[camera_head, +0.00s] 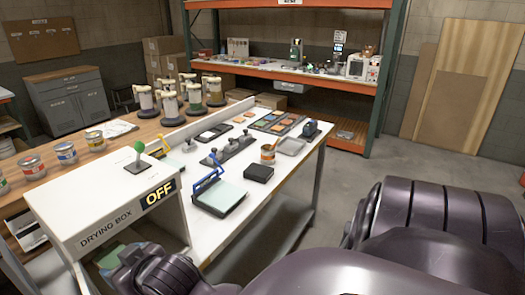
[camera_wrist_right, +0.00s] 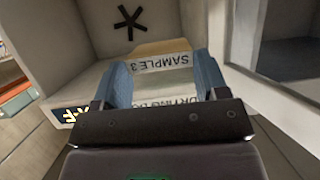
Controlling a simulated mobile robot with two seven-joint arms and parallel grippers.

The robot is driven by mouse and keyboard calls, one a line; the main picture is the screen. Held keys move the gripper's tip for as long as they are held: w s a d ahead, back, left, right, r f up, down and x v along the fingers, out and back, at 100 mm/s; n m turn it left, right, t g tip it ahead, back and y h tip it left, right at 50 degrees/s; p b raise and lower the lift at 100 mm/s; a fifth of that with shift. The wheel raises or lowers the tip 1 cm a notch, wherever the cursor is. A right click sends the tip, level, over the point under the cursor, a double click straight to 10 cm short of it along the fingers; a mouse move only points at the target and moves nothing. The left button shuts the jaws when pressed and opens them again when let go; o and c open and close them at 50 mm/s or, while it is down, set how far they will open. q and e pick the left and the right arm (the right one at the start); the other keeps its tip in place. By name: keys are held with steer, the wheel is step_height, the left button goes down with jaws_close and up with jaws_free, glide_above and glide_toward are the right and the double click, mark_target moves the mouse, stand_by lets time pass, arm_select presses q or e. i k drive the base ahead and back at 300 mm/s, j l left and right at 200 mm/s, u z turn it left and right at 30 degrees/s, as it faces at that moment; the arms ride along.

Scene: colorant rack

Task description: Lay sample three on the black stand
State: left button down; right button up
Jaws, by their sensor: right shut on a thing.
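Sample three, a pale tan piece with a white "SAMPLE 3" label (camera_wrist_right: 161,63), is between the blue fingers of my right gripper (camera_wrist_right: 165,82) in the right wrist view. The gripper is shut on it, inside a pale compartment. In the head view my right wrist (camera_head: 155,272) is at the lower left, by the open front of the drying box (camera_head: 110,205); the fingertips and sample three cannot be made out clearly there. A small black block (camera_head: 258,173), which looks like the black stand, sits on the white table with nothing on it. My left gripper is not in view.
The drying box sign reads "OFF" (camera_head: 159,195). A blue-handled tool with a pale green plate (camera_head: 220,197) lies between the box and the black block. The table's right edge is close.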

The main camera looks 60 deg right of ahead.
mark_target(269, 173)
steer(key=k+l+z, duration=0.15)
steer(key=l, duration=0.2)
steer(key=k+l+z, duration=0.15)
steer(key=l, duration=0.15)
steer(key=i+l+z, duration=0.15)
steer(key=l, duration=0.3)
steer(key=l+z, duration=0.15)
steer(key=l, duration=0.35)
steer(key=i+l+z, duration=0.2)
steer(key=l, duration=0.2)
